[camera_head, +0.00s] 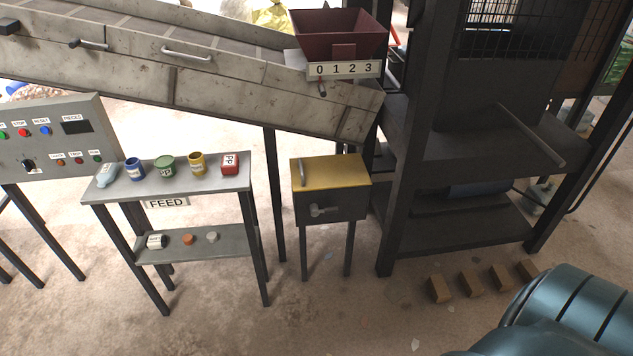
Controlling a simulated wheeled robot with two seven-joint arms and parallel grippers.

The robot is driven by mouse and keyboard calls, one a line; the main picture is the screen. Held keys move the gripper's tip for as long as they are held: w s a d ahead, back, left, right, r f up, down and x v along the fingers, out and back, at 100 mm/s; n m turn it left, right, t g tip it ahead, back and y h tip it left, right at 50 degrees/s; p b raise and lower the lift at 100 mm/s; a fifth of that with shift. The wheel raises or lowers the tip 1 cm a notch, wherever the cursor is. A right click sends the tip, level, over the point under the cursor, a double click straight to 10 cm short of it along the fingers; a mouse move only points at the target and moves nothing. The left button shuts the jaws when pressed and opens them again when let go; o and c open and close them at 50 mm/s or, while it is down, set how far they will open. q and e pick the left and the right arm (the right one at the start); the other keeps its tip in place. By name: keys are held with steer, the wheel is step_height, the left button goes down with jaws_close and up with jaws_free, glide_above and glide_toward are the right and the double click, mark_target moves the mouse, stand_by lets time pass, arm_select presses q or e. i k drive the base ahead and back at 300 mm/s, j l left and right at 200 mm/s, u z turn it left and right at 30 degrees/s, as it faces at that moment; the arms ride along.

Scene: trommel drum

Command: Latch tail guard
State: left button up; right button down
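No part in view is labelled as the tail guard, so I cannot tell for sure which it is. A box with a yellow lid (330,172) stands on legs below the conveyor's lower end. Its lid looks closed, with a light bar handle on top. A grey latch-like handle (320,210) sits on its dark front; whether it is fastened I cannot tell. A dark machine frame (392,200) with a mesh panel (505,30) and a long grey bar handle (530,135) stands to the right. Neither gripper is in view.
An inclined conveyor (220,85) carries a dark red hopper (337,35) above a 0-1-2-3 plate (343,69). A FEED shelf (180,185) holds small containers. A control panel (55,135) stands left. Several brown blocks (471,282) lie on the floor. Front floor is mostly clear.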

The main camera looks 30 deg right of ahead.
mark_target(315, 211)
steer(key=z, duration=1.15)
